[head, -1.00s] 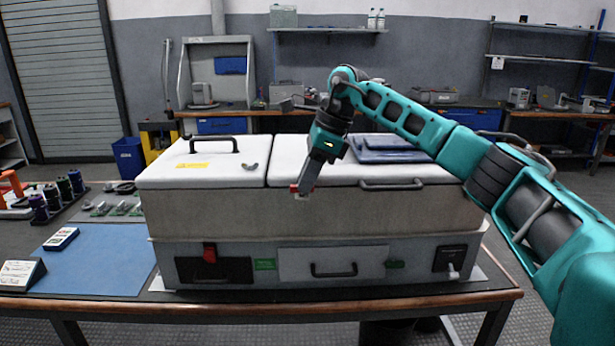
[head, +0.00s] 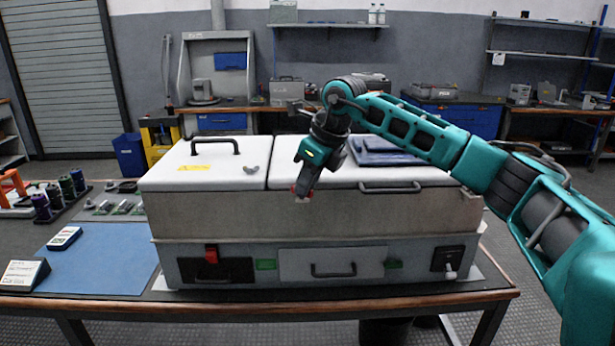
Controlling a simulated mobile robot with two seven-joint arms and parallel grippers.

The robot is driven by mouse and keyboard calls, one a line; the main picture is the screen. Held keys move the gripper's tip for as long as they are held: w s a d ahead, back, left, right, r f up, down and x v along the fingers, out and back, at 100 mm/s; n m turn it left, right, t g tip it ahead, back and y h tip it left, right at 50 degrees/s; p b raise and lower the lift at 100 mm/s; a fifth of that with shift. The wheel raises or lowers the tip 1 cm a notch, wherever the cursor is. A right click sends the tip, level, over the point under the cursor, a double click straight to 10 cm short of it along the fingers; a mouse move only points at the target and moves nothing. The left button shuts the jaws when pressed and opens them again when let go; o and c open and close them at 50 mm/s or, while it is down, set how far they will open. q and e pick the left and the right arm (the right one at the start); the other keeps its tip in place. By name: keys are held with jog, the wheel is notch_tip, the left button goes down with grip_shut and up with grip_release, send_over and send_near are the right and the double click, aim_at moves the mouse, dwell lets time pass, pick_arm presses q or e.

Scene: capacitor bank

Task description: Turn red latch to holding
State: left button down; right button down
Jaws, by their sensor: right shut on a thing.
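A red latch (head: 295,189) shows as a small red patch at the front edge of the box's white lid, near the seam between the two lid panels. My right gripper (head: 303,194) reaches down over the lid and is shut on the latch. Its fingers hide most of the latch, so its exact angle cannot be told. Another red part (head: 211,253) sits on the lower front panel, above a black recess. My left gripper is not in view.
The large box (head: 230,215) stands on a wood-edged table.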

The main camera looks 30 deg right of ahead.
jog(key=m, duration=0.1)
jog(key=m+h, duration=0.1)
jog(key=m, duration=0.2)
jog(key=shift+a+m+h+p, duration=0.3)
jog(key=shift+h+p, duration=0.05)
jog(key=shift+h, duration=0.05)
jog(key=m+h, duration=0.1)
jog(key=m, duration=0.1)
jog(key=m+h, duration=0.1)
jog(key=m, duration=0.2)
jog(key=shift+a+m, duration=0.2)
jog(key=shift+m, duration=0.1)
jog(key=c, duration=1.4)
grip_release()
jog(key=v, duration=1.3)
jog(key=shift+w+a, duration=0.15)
jog(key=shift+f, duration=0.1)
